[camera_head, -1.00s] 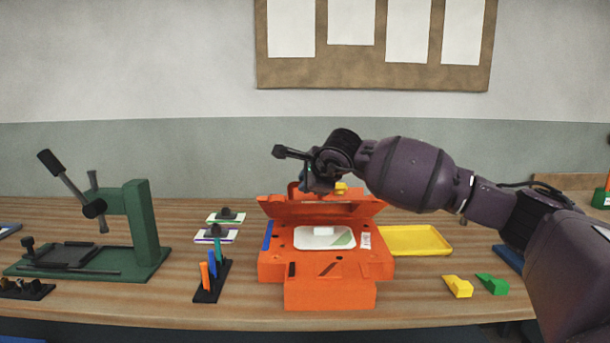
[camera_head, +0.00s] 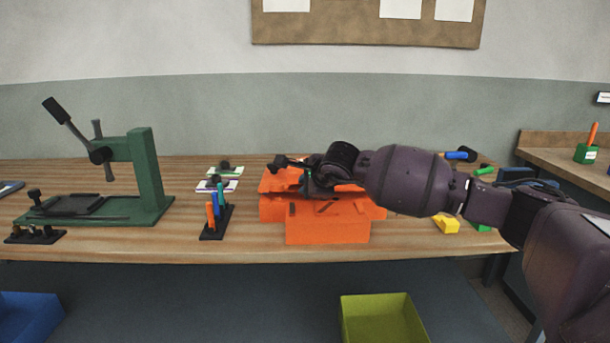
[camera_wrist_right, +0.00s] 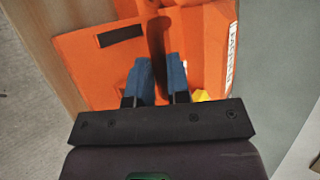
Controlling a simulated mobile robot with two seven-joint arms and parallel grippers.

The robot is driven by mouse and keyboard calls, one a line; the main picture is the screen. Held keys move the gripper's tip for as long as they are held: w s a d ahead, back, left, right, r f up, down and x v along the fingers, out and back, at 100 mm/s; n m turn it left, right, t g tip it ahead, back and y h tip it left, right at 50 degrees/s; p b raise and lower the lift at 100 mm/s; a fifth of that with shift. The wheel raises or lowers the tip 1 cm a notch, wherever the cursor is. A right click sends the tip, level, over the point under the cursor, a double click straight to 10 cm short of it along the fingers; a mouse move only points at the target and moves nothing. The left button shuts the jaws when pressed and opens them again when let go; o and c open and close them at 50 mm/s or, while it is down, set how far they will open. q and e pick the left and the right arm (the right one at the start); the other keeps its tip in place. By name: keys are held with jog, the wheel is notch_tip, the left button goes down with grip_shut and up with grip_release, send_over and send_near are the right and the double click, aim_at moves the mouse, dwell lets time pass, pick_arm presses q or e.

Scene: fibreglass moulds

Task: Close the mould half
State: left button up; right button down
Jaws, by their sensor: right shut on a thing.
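The orange mould (camera_head: 327,231) stands on the bench, its block-like front facing me. Its upper mould half (camera_head: 279,182) is down low over the lower half; whether a gap is left between them I cannot tell, as my arm covers much of the top. My right gripper (camera_head: 310,184) is over the top of the mould. In the right wrist view its blue fingers (camera_wrist_right: 159,82) are shut on an orange part of the upper mould half (camera_wrist_right: 98,62). My left gripper is out of view.
A green lever press (camera_head: 150,175) stands at the left. A black rack with coloured pegs (camera_head: 215,228) is just left of the mould. A yellow block (camera_head: 446,224) lies to the right. A yellow-green bin (camera_head: 383,318) is below the bench front.

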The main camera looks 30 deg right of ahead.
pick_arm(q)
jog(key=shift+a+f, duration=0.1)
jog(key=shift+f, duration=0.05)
pick_arm(e)
jog(key=shift+s+a+f, duration=0.1)
jog(key=shift+s+f, duration=0.05)
jog(key=shift+f, duration=0.75)
jog(key=c, duration=1.1)
grip_release()
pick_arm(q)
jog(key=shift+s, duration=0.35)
pick_arm(e)
jog(key=shift+r, duration=0.1)
pick_arm(q)
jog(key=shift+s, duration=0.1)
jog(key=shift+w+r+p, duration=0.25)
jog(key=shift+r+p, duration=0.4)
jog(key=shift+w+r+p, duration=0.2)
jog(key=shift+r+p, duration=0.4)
jog(key=shift+p, duration=0.05)
pick_arm(e)
jog(key=v, duration=1)
jog(key=shift+s+r, duration=0.2)
jog(key=shift+s, duration=0.15)
